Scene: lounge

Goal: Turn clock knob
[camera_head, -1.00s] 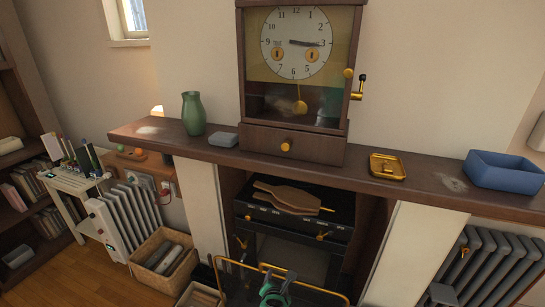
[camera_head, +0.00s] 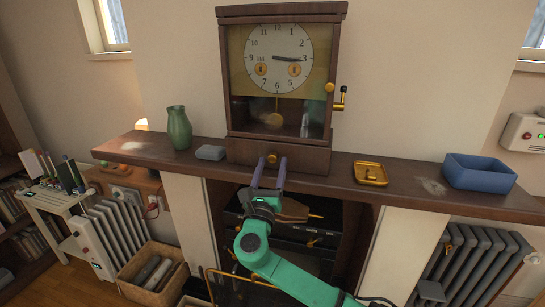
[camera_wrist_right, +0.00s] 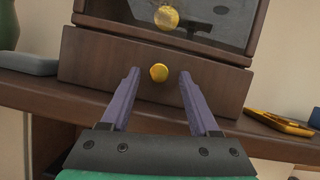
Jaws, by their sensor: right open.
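The clock (camera_head: 279,85) is a brown wooden case with a glass door, standing on the mantel shelf. Its round white dial (camera_head: 278,58) shows Roman-free numerals and two small gold winding plates. A round gold knob (camera_head: 272,159) sits on the drawer (camera_head: 300,157) at the clock's base; it shows in the right wrist view (camera_wrist_right: 159,72) between my fingers. My left gripper is out of view.
On the shelf (camera_head: 335,176) are a green vase (camera_head: 179,128), a grey box (camera_head: 210,152), a gold tray (camera_head: 370,174) and a blue bin (camera_head: 478,172). Bellows (camera_head: 291,211) lie below, behind my arm. Radiators stand at both sides.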

